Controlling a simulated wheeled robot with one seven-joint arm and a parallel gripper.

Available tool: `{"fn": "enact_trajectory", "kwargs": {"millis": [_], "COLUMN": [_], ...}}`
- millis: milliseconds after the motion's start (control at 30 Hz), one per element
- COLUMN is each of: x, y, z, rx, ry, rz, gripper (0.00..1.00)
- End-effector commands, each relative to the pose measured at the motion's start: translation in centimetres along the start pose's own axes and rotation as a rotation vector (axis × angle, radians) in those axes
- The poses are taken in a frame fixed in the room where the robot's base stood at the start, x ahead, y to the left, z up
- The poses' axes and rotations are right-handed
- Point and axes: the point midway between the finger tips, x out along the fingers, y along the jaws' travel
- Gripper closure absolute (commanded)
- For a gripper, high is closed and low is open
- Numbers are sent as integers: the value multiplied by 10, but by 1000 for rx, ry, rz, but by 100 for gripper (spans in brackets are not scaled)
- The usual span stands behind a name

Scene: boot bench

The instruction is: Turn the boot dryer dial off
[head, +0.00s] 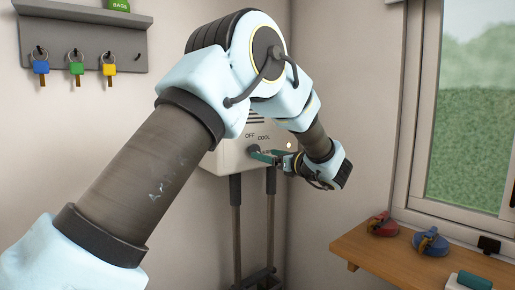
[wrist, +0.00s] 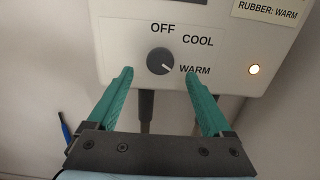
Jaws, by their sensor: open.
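The boot dryer (head: 232,158) is a pale box on the wall, mostly hidden behind my arm in the head view. Its round dark dial (wrist: 160,61) shows in the wrist view, with OFF, COOL and WARM printed around it. The dial's white mark points right and slightly down, towards WARM. A small lamp (wrist: 253,69) at the right glows. My gripper (wrist: 158,74) is open, its teal fingertips to the left and right of the dial's lower part in the picture. I cannot tell whether they touch it. My gripper (head: 266,156) also shows in front of the panel in the head view.
Dark tubes (head: 236,215) hang below the dryer. A grey key rack (head: 85,35) is on the left wall. A wooden bench (head: 400,262) with red (head: 382,224) and blue (head: 431,242) items stands under the window. A RUBBER: WARM label (wrist: 268,12) is at the panel's upper right.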

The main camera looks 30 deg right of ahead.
Motion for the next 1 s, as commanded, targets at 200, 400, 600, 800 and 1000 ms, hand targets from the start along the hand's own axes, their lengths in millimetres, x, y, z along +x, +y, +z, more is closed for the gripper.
{"fn": "enact_trajectory", "kwargs": {"millis": [200,400,600,800,1000], "x": [35,48,49,48,48], "y": [1,0,0,0,0], "z": [2,0,0,0,0], "rx": [-1,-1,-1,-1,-1], "ry": [1,2,2,2,1], "rz": [2,0,0,0,0], "gripper": [16,16,16,29,52]}}
